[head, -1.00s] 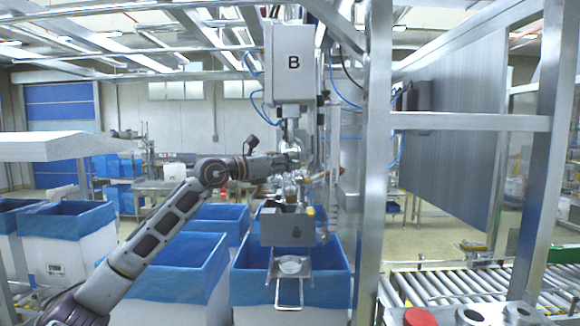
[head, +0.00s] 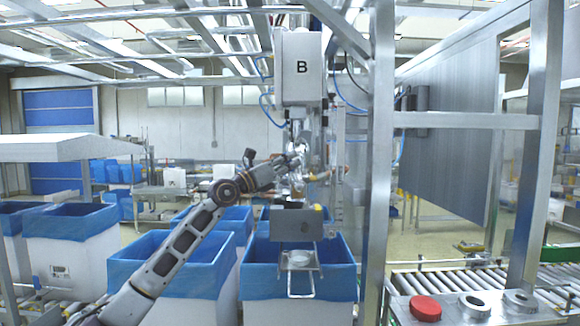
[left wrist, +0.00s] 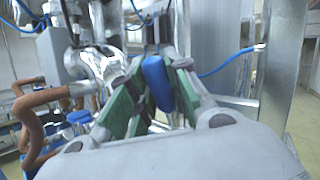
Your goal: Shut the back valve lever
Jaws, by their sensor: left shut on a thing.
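The dispensing machine marked B (head: 302,68) hangs above the blue-lined boxes, with shiny metal valve pipework (head: 298,130) below it. My left gripper (head: 298,160) is at this pipework. In the left wrist view, the green-padded fingers of my left gripper (left wrist: 152,95) are shut on a blue lever handle (left wrist: 155,78), which stands up between the pads. I take it for the valve lever, but its joint to the valve is hidden. Another blue handle (left wrist: 78,117) shows at the left. My right gripper is not in view.
A box with a blue liner (head: 262,256) stands below the machine, under a metal plate and tray (head: 298,258). A steel post (head: 380,160) rises just right of the machine. Brown hoses (left wrist: 40,100) run left of the gripper. A roller conveyor lies at the lower right.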

